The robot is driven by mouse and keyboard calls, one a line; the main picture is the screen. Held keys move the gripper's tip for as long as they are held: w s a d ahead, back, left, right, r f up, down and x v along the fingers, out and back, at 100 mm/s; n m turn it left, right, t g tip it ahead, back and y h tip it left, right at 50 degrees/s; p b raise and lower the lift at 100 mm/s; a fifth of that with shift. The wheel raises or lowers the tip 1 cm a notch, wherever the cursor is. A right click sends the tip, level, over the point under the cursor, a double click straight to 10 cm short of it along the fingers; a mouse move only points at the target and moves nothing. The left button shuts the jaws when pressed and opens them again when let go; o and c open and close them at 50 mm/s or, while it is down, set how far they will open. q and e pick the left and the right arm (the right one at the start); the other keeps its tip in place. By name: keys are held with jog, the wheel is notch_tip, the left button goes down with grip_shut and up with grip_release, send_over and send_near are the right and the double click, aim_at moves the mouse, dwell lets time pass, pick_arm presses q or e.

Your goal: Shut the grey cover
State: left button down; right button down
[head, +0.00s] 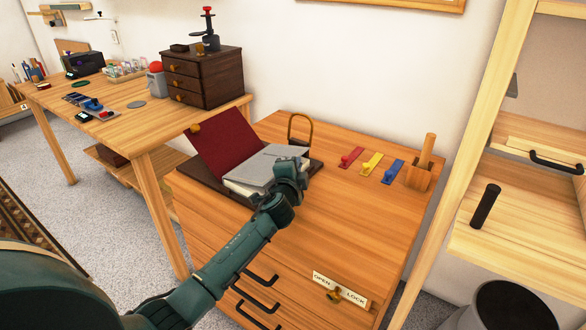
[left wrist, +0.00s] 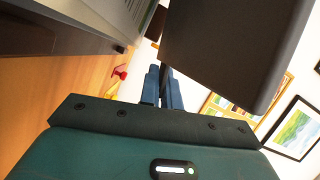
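In the head view a book-like thing with a grey cover (head: 268,166) and pale page edges (head: 238,187) lies on a dark base on the wooden cabinet. A dark red panel (head: 228,148) stands tilted up behind its left side. My left gripper (head: 291,168) is at the right edge of the grey cover and partly hides it. My right gripper is not in view.
A brass-coloured hoop (head: 300,128) stands behind the book. The cabinet top's front right is clear. A dark drawer chest (head: 203,76) stands on the left table.

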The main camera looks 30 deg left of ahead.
pick_arm(q)
jog(key=shift+s+f+b, duration=0.1)
jog(key=shift+f+b, duration=0.25)
jog(key=shift+f, duration=0.75)
jog(key=c, duration=1.6)
grip_release()
jog(key=shift+r, duration=0.1)
